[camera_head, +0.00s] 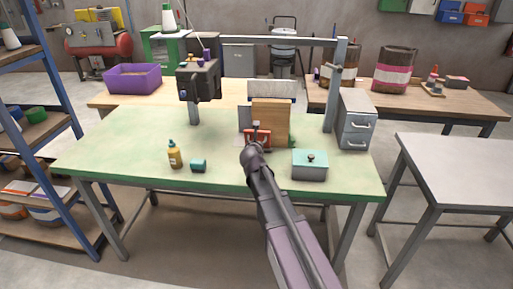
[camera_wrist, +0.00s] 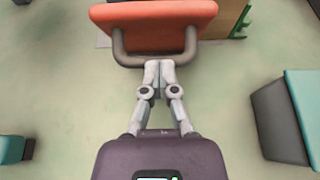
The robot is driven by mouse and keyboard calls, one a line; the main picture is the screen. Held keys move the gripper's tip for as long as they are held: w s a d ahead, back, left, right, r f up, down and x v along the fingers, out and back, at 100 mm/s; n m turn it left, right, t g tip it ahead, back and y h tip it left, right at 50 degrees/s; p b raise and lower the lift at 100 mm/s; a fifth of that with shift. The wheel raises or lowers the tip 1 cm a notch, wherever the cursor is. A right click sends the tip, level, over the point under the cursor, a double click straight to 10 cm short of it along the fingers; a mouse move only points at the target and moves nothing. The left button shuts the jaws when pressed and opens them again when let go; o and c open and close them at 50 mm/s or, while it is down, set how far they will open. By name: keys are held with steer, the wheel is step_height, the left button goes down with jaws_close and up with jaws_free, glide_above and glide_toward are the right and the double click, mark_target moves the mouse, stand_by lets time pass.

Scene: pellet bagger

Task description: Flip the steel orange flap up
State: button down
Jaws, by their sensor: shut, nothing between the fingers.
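The orange flap (camera_wrist: 155,25) lies across the top of the wrist view, with a grey bar handle (camera_wrist: 192,44) looping out from its near edge. In the head view the flap (camera_head: 263,138) shows small and partly hidden behind my arm, at the foot of a wooden board. My gripper (camera_wrist: 159,66) is shut and empty, its fingertips together at the middle of the handle's near bar. The fingertips overlap the bar in the picture; I cannot tell whether they touch it. In the head view my gripper (camera_head: 251,146) is just in front of the flap.
On the green table (camera_head: 120,150) stand a teal-lidded box (camera_head: 309,166) to the right, and a yellow bottle (camera_head: 175,156) and small teal block (camera_head: 198,166) to the left. The wooden board (camera_head: 270,112) rises behind the flap. A drawer cabinet (camera_head: 357,122) stands back right.

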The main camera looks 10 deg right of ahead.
steer(key=shift+w+d+r+p, duration=0.15)
steer(key=shift+w+r+p, duration=0.6)
steer(key=shift+w+r, duration=0.35)
steer(key=shift+w+d+r+p, duration=0.2)
steer(key=shift+w+r+p, duration=0.15)
steer(key=shift+w, duration=0.35)
steer(key=shift+r, duration=0.2)
step_height(320, 180, up, 9)
steer(key=p, duration=0.9)
glide_above(258, 132)
steer(key=s+a, duration=0.1)
steer(key=s, duration=0.4)
steer(key=shift+w+a+f, duration=0.1)
steer(key=shift+w, duration=0.05)
